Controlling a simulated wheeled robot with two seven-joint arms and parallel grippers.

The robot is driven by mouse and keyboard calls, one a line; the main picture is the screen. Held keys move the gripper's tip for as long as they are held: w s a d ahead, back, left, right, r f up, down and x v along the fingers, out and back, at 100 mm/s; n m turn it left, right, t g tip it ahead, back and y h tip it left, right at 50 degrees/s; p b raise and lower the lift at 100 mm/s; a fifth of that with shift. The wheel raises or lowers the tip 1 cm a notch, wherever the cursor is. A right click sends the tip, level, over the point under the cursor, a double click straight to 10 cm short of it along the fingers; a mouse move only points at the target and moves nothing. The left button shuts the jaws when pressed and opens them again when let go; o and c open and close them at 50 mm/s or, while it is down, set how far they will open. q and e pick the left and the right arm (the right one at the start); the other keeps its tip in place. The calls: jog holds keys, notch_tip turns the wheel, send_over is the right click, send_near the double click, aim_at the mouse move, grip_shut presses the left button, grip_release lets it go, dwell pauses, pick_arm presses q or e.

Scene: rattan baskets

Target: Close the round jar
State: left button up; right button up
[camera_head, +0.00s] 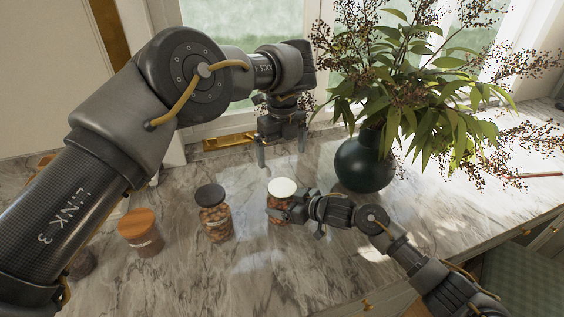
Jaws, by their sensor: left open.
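A glass jar (278,203) with brown contents and a white round top (282,187) stands upright on the marble counter. My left gripper (281,163) hangs above and behind it, open and empty, fingers pointing down. My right gripper (284,207) comes in from the right at the jar's side. Its fingers overlap the jar and hide part of it; I cannot tell whether they are closed on it. A black-lidded jar (215,221) with brown contents stands to the left. A wooden-lidded jar (140,230) stands further left.
A dark round vase (364,166) with leafy, berried branches stands right of the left gripper, behind my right arm. The window (240,60) is behind the counter. The marble counter (220,275) is clear in front of the jars. Other objects at far left are partly hidden by my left arm.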

pick_arm(q)
jog(key=shift+r, duration=0.3)
pick_arm(e)
jog(key=o, duration=1.7)
pick_arm(q)
jog(key=shift+f, duration=0.1)
pick_arm(e)
jog(key=shift+d, duration=0.1)
pick_arm(q)
jog(key=shift+f+b, duration=0.8)
jog(key=shift+b, duration=0.05)
pick_arm(e)
jog(key=shift+v, duration=5.35)
jog(key=shift+r, duration=0.1)
